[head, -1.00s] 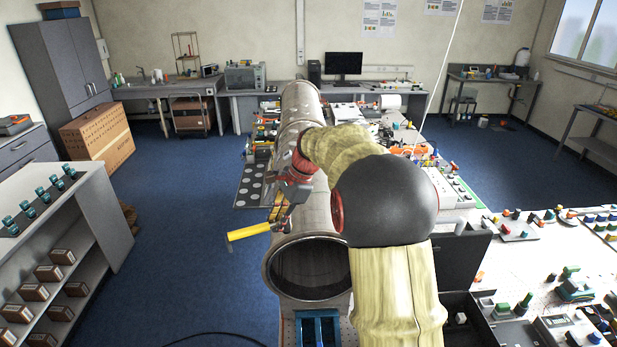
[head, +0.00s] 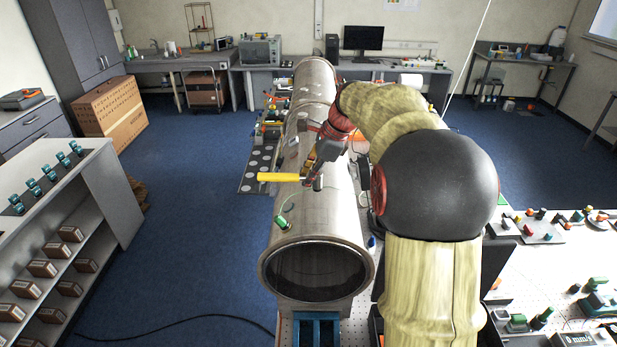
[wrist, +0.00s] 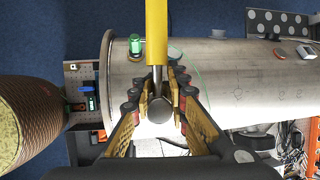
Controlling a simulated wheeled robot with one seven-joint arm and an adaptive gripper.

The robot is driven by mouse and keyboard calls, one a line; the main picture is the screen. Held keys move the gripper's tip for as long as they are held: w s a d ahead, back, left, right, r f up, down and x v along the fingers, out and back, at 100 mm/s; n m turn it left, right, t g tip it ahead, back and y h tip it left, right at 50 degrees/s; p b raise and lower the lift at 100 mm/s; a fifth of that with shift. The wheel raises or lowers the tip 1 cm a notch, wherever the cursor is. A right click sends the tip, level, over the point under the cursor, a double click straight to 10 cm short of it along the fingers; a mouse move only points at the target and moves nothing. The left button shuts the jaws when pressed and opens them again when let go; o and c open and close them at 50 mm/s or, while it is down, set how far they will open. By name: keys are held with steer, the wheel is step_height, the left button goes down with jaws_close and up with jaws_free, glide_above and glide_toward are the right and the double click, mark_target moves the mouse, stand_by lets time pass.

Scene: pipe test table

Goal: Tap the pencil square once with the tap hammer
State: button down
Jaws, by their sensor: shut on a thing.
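The tap hammer has a yellow handle (head: 280,177) that points left in the head view. In the wrist view the yellow handle (wrist: 156,30) runs up out of the frame, and its metal shaft and rounded metal end lie between the fingers. My gripper (wrist: 161,85) is shut on the hammer. In the head view my gripper (head: 314,184) is over the upper side of the big grey pipe (head: 325,215). Faint marks show on the pipe (wrist: 225,65) in the wrist view; I cannot tell for sure which is the pencil square. Any contact between hammer and pipe is unclear.
A small green-topped device (head: 281,222) with a thin green wire sits on the pipe near its open end. A dotted dark panel (head: 258,170) lies left of the pipe. A white bench (head: 560,265) with many small parts is at right. Blue floor is free at left.

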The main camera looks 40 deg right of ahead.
steer(key=shift+f+b, duration=1.4)
steer(key=shift+f, duration=1.8)
steer(key=shift+a+f+b, duration=0.1)
steer(key=shift+f+b, duration=0.25)
steer(key=shift+f, duration=1.4)
step_height(320, 180, up, 6)
steer(key=p, duration=0.5)
